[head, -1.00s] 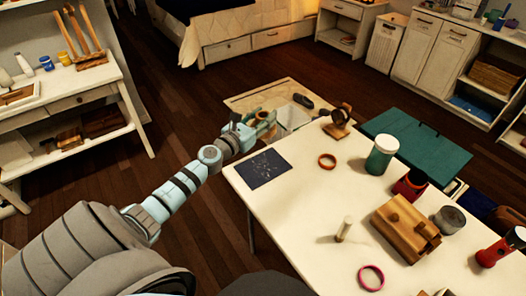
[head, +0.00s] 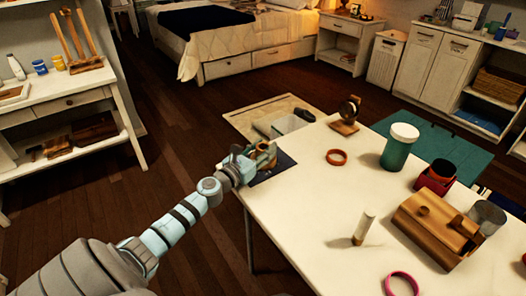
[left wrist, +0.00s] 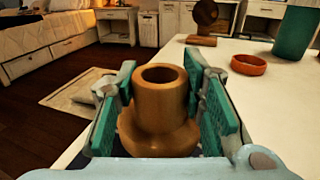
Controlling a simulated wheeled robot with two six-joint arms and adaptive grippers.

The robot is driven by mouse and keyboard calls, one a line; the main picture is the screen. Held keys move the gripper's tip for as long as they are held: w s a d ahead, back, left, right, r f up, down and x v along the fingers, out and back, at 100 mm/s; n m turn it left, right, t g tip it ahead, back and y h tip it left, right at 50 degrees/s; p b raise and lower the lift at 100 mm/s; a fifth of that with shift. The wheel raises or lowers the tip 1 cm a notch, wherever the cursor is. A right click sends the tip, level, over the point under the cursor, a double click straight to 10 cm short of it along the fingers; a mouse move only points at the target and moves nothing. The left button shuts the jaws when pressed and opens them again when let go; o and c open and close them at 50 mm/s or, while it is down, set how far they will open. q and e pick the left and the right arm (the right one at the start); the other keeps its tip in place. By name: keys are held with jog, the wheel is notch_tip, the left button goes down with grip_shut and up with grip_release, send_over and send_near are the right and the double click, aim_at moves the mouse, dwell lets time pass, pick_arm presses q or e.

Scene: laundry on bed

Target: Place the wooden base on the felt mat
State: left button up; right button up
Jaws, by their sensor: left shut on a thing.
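My left gripper (head: 262,157) is shut on the wooden base (left wrist: 160,112), a brown turned piece with a round hole in its top and a wider foot. The base stands upright between the green finger pads in the left wrist view. The dark felt mat (head: 284,164) lies at the left corner of the white table, partly hidden by my gripper. The base is over or at the mat; I cannot tell whether it touches it. My right gripper is not in view.
On the white table (head: 310,205) are an orange ring (head: 337,157), a wooden stand (head: 344,127), a green jar (head: 400,150), a red container (head: 436,178), a wooden box (head: 432,230), a white-topped stick (head: 363,228) and a pink ring (head: 402,284). The table's left edge is close to my gripper.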

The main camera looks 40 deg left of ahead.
pick_arm(q)
jog(key=shift+f, duration=0.2)
jog(key=o, duration=1.3)
jog(key=shift+r, duration=0.1)
